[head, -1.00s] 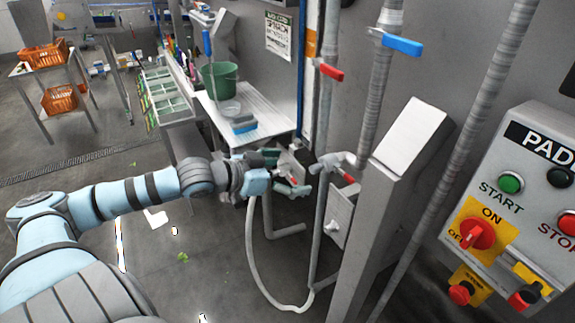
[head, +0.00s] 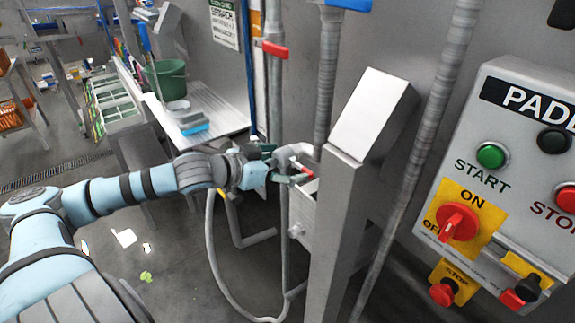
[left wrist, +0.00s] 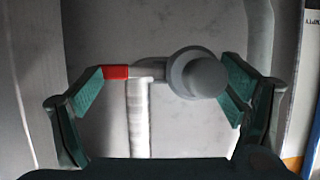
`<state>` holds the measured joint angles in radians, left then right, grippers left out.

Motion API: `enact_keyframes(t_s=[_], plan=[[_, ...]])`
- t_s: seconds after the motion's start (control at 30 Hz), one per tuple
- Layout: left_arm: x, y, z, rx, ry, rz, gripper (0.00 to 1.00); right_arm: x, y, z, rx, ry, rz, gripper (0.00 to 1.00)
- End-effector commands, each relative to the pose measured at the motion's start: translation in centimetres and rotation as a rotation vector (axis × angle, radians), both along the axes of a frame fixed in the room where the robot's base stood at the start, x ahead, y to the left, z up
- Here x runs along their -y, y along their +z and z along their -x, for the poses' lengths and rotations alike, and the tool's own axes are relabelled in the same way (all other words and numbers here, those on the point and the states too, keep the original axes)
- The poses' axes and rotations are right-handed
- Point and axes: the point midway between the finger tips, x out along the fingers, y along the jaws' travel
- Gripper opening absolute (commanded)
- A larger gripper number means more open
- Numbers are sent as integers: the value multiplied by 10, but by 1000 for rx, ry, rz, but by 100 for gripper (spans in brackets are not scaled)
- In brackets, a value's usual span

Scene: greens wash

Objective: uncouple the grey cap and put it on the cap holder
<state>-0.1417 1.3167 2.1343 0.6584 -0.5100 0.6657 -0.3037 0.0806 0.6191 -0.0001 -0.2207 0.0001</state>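In the left wrist view a grey cap (left wrist: 205,78) faces me on the end of a pipe fitting (left wrist: 168,72) with a red lever (left wrist: 115,72). My left gripper (left wrist: 165,95) is open around the fitting, its right finger close beside the cap and its left finger by the lever. I cannot tell whether either finger touches. In the head view my left gripper (head: 285,170) is at the pale elbow fitting (head: 292,152) and hides the cap. A small round peg (head: 296,230) sticks out below; I cannot tell whether it is the cap holder. My right gripper is out of view.
A grey post (head: 345,220) stands just right of the fitting, with a control panel (head: 510,170) beyond. A pale hose (head: 225,275) loops down below my left arm. A steel table (head: 205,110) with a green bucket (head: 165,80) is behind.

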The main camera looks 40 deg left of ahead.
Motion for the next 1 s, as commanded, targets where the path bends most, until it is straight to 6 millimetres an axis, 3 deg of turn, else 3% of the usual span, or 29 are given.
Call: enact_keyframes(t_s=[0.03, 0.2, 0.27, 0.83, 0.9, 0.93, 1.0], plan=[[2, 0, 0, 1, -4, 4, 68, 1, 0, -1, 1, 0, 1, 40], [5, 1, -1, 2, -9, 9, 42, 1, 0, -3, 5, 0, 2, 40], [6, 0, -1, 1, -11, 11, 39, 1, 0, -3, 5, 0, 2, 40], [10, 1, 0, -2, -13, 13, 35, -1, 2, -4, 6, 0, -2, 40], [9, 1, 1, -2, -13, 14, 22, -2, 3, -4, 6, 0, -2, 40], [9, 2, 2, -4, -11, 14, 19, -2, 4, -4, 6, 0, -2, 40], [7, 2, 3, -3, -11, 13, 0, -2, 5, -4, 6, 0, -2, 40]])
